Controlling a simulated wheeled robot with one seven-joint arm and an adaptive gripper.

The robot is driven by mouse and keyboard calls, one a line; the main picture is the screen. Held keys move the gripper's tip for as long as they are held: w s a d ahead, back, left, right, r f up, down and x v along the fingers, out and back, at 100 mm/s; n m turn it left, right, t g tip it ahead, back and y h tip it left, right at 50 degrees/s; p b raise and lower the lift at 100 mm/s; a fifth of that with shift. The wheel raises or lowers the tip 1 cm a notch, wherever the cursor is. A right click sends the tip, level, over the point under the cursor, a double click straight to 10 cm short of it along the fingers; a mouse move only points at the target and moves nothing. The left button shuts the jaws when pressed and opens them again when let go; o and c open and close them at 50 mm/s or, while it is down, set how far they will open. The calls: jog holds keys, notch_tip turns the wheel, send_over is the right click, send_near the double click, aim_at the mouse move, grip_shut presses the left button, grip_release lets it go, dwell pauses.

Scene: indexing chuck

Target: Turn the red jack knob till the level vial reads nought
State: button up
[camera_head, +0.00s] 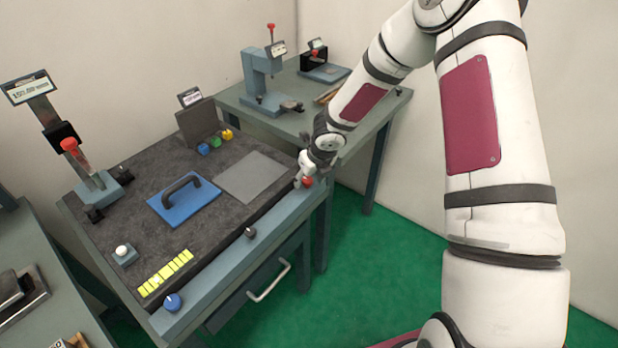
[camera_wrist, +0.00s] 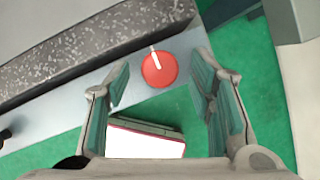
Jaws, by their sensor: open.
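The red jack knob (camera_head: 308,181) sits on the right end of the front rail of the dark stone plate. In the wrist view the red knob (camera_wrist: 160,70) is a round disc with a white pointer line towards its upper left edge. My gripper (camera_head: 302,174) is at the knob. In the wrist view its two fingers (camera_wrist: 161,82) are spread, one on each side of the knob, with gaps between. The level vial seems to be the yellow segmented strip (camera_head: 165,273) at the plate's front left; a pale spot shows left of its middle, but its reading is too small to tell.
A blue knob (camera_head: 173,301) and a dark knob (camera_head: 250,232) stand on the same rail. A blue plate with a handle (camera_head: 183,199), a white button (camera_head: 122,251) and a red-topped gauge stand (camera_head: 77,160) are on the stone plate. Another bench (camera_head: 235,101) stands behind.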

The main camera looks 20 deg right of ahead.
jog(key=shift+c, duration=0.3)
jog(key=c, duration=1.1)
jog(key=shift+a+m, duration=0.1)
jog(key=shift+m, duration=0.4)
jog(key=m+h+b, duration=0.1)
jog(key=m, duration=0.1)
jog(key=shift+w+a+m, duration=0.1)
jog(key=shift+a+m, duration=0.05)
jog(key=shift+m, duration=0.25)
jog(key=m+h+b, duration=0.1)
jog(key=m, duration=0.2)
jog(key=shift+a+m+h, duration=0.1)
jog(key=shift+m+h, duration=0.2)
jog(key=shift+h, duration=0.1)
jog(key=m+h+b, duration=0.1)
jog(key=m, duration=0.3)
jog(key=shift+w+a+g+b, duration=0.1)
jog(key=shift+w+g+b, duration=0.05)
jog(key=shift+g+b, duration=0.25)
jog(key=shift+m+g+h+b, duration=0.4)
jog(key=shift+m+h+b, duration=0.1)
jog(key=shift+m, duration=0.9)
